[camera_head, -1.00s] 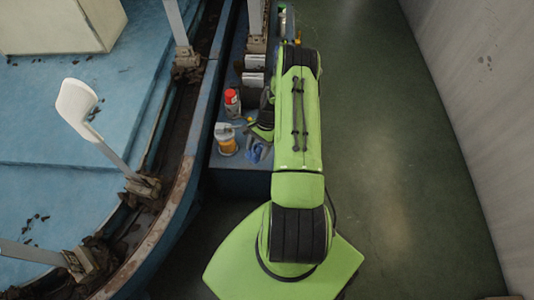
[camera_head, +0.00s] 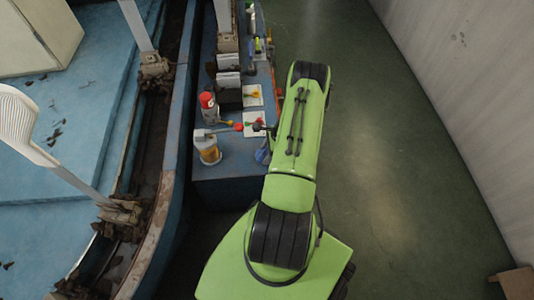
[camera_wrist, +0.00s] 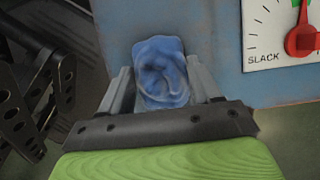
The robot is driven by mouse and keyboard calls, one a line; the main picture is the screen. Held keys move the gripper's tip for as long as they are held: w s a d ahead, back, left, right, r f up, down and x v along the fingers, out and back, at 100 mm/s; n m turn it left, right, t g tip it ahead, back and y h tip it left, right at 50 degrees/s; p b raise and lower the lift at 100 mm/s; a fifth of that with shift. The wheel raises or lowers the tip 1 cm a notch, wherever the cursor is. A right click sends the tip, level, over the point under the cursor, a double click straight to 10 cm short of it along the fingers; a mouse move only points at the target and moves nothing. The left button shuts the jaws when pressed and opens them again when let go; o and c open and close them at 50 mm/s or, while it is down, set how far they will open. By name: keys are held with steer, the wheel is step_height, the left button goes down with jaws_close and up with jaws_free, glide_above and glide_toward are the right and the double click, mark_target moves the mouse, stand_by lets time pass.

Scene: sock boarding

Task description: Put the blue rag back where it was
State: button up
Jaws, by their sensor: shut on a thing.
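The blue rag (camera_wrist: 160,72) is a crumpled blue cloth between the two fingers of my gripper (camera_wrist: 163,88) in the wrist view. The fingers are shut on it from both sides. Behind it is the blue bench surface (camera_wrist: 215,40); I cannot tell whether the rag touches it. In the head view, part of the rag (camera_head: 263,152) shows at the bench's right edge, beside my green arm, which hides most of my gripper.
A spray can with a red cap (camera_head: 208,106) and a yellowish container (camera_head: 208,150) stand on the bench's left side. A dial card marked SLACK (camera_wrist: 283,35) with a red pointer lies close right of the rag. Green floor (camera_head: 400,150) is open to the right.

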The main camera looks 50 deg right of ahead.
steer(key=o, duration=1)
steer(key=p+v, duration=0.4)
steer(key=v, duration=0.8)
step_height(320, 180, up, 13)
steer(key=n+h, duration=0.1)
steer(key=n, duration=0.5)
glide_above(258, 150)
steer(key=w+a+r+n+h, duration=0.25)
steer(key=a+r+n, duration=0.65)
steer(key=a+r, duration=0.55)
steer(key=s+a+r+n+t, duration=0.1)
steer(key=s+a+r+n, duration=0.45)
steer(key=s+a, duration=0.2)
steer(key=s+a+r+n+t, duration=0.1)
steer(key=s+a+r+n, duration=0.3)
steer(key=s+a+n, duration=0.35)
steer(key=shift+y, duration=0.25)
steer(key=r+p, duration=0.4)
steer(key=r, duration=0.1)
steer(key=r+p, duration=1)
steer(key=shift+w+a, duration=0.1)
steer(key=shift+w, duration=0.2)
